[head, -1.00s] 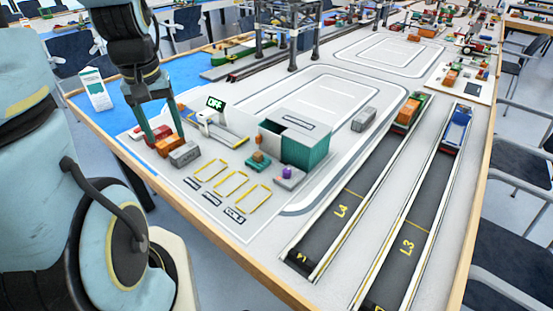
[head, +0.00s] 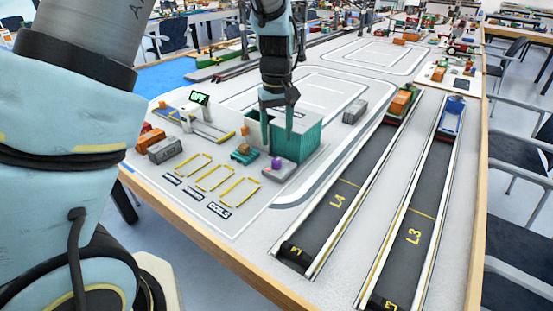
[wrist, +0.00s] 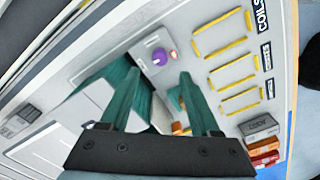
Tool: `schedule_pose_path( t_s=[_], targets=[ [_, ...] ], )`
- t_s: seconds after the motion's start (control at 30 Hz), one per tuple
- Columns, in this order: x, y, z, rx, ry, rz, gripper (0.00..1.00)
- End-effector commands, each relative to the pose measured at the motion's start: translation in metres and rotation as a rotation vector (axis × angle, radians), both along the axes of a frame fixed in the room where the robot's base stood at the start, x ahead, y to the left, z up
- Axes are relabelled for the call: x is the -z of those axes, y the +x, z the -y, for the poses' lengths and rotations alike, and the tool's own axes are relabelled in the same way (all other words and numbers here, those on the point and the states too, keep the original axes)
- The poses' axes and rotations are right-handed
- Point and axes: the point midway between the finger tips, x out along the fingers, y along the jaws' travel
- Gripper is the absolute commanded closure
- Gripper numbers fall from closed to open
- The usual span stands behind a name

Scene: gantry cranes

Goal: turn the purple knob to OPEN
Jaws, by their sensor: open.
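The purple knob (head: 277,163) sits on a small grey base at the front of the teal container (head: 305,142). The wrist view also shows my gripper (wrist: 158,76) open. The fingers appear apart from the knob. The knob's pointer and any OPEN label are too small to read.
A small teal-and-orange block (head: 243,153) is close to the knob's left. Grey (head: 165,150) and orange (head: 150,138) containers lie further left. Yellow-marked bays (head: 214,178) in front are empty. Lane L4 (head: 335,203) is to the right.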

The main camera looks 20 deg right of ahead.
Motion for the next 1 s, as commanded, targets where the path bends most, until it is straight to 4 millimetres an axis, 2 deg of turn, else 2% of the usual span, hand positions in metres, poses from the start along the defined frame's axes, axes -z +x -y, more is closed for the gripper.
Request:
schedule_pose_path(
  t_s=[0.2,0.43,0.6,0.83,1.0],
  targets=[
    [0.042,0.000,-0.001,0.000,0.003,-0.003,0.37],
    [0.072,0.000,-0.001,0.000,0.001,-0.001,0.37],
    [0.079,0.000,-0.001,0.000,0.000,0.000,0.37],
    [0.080,0.000,-0.001,0.001,0.000,0.001,0.37],
    [0.080,0.000,-0.001,0.001,0.000,0.001,0.55]
  ],
)
